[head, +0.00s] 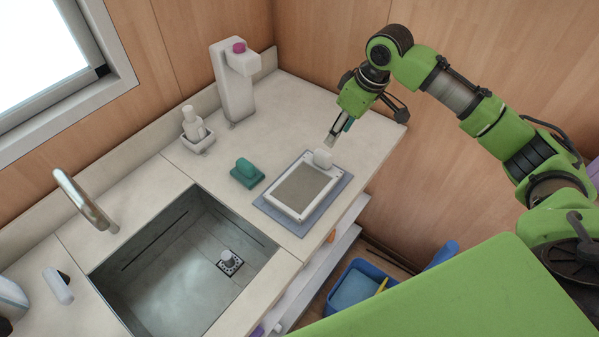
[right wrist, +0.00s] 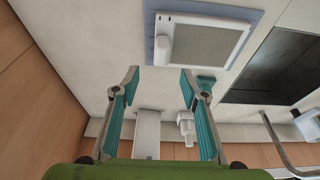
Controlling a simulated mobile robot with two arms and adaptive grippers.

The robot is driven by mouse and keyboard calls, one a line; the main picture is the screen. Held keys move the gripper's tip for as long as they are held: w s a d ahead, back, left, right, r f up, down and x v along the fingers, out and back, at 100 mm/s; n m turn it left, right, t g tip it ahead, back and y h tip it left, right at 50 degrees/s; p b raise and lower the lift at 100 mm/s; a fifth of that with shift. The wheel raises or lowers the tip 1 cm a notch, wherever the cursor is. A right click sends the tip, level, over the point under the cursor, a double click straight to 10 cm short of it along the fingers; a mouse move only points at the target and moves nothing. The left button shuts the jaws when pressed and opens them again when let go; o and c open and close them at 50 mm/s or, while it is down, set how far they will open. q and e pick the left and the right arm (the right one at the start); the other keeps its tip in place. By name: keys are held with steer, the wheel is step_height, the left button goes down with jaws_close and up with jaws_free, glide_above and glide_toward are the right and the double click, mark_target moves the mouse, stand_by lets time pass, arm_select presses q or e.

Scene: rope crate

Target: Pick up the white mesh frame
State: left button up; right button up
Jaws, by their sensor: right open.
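The white mesh frame (head: 303,187) is a flat white rectangle with a grey-brown mesh centre. It lies on a blue-grey mat (head: 334,203) on the counter, right of the sink. A white knob (head: 322,157) sits at its far end. My right gripper (head: 330,141) is above that end, just beyond the knob. In the right wrist view my right gripper (right wrist: 160,76) is open, its teal-padded fingers apart and nothing between them. The frame (right wrist: 200,43) and its knob (right wrist: 165,48) show there just past the fingertips. My left gripper is in no view.
A teal handled block (head: 247,174) stands left of the frame. A pump bottle (head: 193,126) and a tall white dispenser (head: 233,85) stand at the back. The sink (head: 165,275) with its tap (head: 84,200) is to the left. A blue bin (head: 358,288) is below the counter.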

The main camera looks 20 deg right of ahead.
steer(key=p, duration=0.1)
glide_above(326, 155)
steer(key=s+d, duration=0.1)
steer(key=s, duration=0.1)
step_height(326, 155, down, 4)
steer(key=x, duration=0.2)
steer(key=shift+w+d+f, duration=0.1)
steer(key=shift+w+f, duration=0.1)
steer(key=shift+f, duration=0.1)
steer(key=shift+w+f, duration=0.15)
steer(key=shift+f, duration=0.15)
steer(key=shift+w+a+f+p, duration=0.25)
steer(key=shift+f+p, duration=0.35)
steer(key=shift+p, duration=0.3)
steer(key=shift+p+x, duration=0.4)
steer(key=shift+x, duration=0.85)
steer(key=shift+f, duration=0.35)
steer(key=shift+w+a+f, duration=0.1)
steer(key=shift+f, duration=0.15)
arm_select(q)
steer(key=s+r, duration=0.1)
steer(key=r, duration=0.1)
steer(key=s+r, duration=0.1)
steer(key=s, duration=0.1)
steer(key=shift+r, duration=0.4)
arm_select(e)
jaws_close()
